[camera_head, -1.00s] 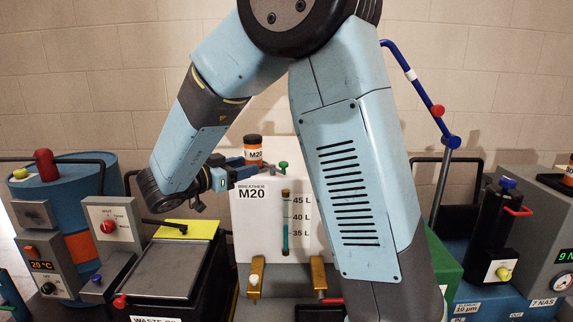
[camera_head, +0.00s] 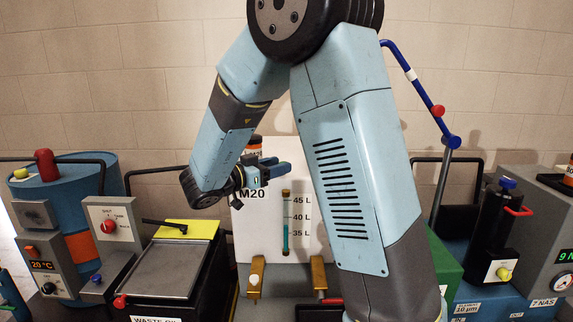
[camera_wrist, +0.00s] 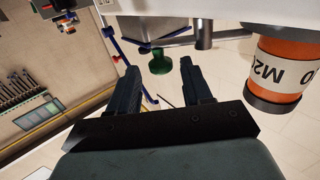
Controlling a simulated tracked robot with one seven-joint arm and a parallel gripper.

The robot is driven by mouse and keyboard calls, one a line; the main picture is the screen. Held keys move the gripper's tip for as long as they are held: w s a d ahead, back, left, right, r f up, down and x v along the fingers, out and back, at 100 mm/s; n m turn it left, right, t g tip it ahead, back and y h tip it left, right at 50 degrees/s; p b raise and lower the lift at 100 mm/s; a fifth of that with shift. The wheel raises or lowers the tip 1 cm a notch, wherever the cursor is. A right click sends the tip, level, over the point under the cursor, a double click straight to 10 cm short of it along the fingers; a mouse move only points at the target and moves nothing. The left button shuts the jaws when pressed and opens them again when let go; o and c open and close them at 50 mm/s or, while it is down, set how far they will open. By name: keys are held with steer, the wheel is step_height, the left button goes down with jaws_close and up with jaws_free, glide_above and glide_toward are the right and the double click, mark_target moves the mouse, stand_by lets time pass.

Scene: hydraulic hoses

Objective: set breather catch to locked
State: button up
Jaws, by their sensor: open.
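The white tank (camera_head: 263,222) has an M20 label, with the word above it now covered by my gripper. The orange breather (camera_wrist: 282,68) with a dark cap and M20 label is at the right of the wrist view; only its top (camera_head: 254,142) shows in the head view. A green knob (camera_wrist: 160,62), apparently the catch handle, sits beside a grey bar (camera_wrist: 204,32). My gripper (camera_wrist: 160,68) is open, with the knob appearing between and beyond its fingertips; contact is not clear. In the head view my gripper (camera_head: 281,169) hides the knob.
A level gauge (camera_head: 286,222) is on the tank's front. A waste oil box (camera_head: 172,268) and a blue drum (camera_head: 70,195) stand to the left. A blue jointed pipe (camera_head: 420,92) rises to the right behind my arm.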

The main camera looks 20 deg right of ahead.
steer(key=shift+x, duration=1.45)
steer(key=shift+c, duration=0.5)
jaws_close()
steer(key=shift+w+d+n+t+y, duration=0.15)
steer(key=shift+d+n+t+y, duration=0.15)
steer(key=shift+n+t+y, duration=0.6)
steer(key=shift+f+h, duration=0.1)
steer(key=shift+h, duration=0.2)
steer(key=shift+o, duration=0.5)
jaws_free()
steer(key=shift+a, duration=0.15)
